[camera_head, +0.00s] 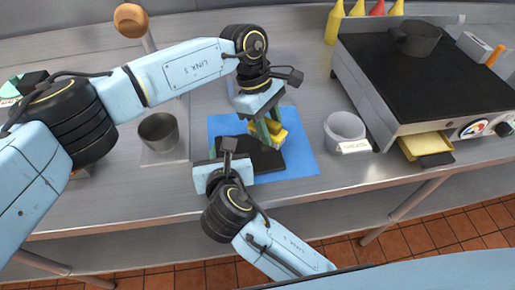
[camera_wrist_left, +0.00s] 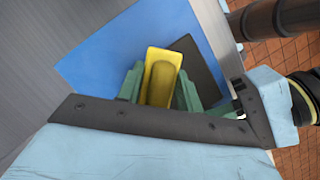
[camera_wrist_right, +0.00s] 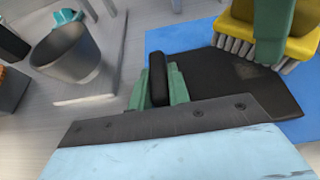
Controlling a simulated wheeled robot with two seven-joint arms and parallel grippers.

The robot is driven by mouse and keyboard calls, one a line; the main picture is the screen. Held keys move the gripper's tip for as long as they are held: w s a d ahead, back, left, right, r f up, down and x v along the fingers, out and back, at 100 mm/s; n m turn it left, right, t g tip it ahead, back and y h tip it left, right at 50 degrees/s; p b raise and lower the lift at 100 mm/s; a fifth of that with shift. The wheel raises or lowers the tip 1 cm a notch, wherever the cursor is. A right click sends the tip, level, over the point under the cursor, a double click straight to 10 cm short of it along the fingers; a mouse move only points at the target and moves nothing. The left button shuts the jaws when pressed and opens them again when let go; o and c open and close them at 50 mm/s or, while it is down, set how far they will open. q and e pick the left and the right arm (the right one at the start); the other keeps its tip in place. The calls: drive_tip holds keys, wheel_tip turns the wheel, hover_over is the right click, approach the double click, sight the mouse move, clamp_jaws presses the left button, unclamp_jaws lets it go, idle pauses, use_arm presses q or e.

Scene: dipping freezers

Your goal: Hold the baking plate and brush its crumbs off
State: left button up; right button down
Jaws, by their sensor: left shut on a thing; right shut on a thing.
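The dark baking plate (camera_head: 266,160) lies on the blue mat (camera_head: 302,158); it also shows in the right wrist view (camera_wrist_right: 232,95). My right gripper (camera_wrist_right: 158,82) is shut on the plate's black handle (camera_wrist_right: 157,65) at its left side. My left gripper (camera_head: 268,128) is shut on a yellow brush (camera_wrist_left: 162,70) above the plate. In the right wrist view the brush's pale bristles (camera_wrist_right: 245,47) hang over the plate's far edge; I cannot tell whether they touch. A faint lighter patch (camera_wrist_right: 247,72) shows on the plate near the bristles; single crumbs are too small to make out.
A metal pot (camera_head: 158,132) on a light board stands to the left. A grey labelled bin (camera_head: 344,131) stands right of the mat. A black griddle (camera_head: 425,70) with a pan (camera_head: 416,38) is further right, with several sauce bottles behind. Bare counter lies in front of the mat.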

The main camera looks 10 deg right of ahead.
use_arm(q)
drive_tip(key=shift+f, duration=0.2)
drive_tip(key=shift+f, duration=0.75)
drive_tip(key=shift+s+a, duration=0.45)
drive_tip(key=shift+w+d, duration=0.85)
drive_tip(key=shift+d, duration=0.05)
drive_tip(key=shift+a+f, duration=0.1)
drive_tip(key=shift+s+a, duration=0.8)
drive_tip(key=shift+s, duration=0.05)
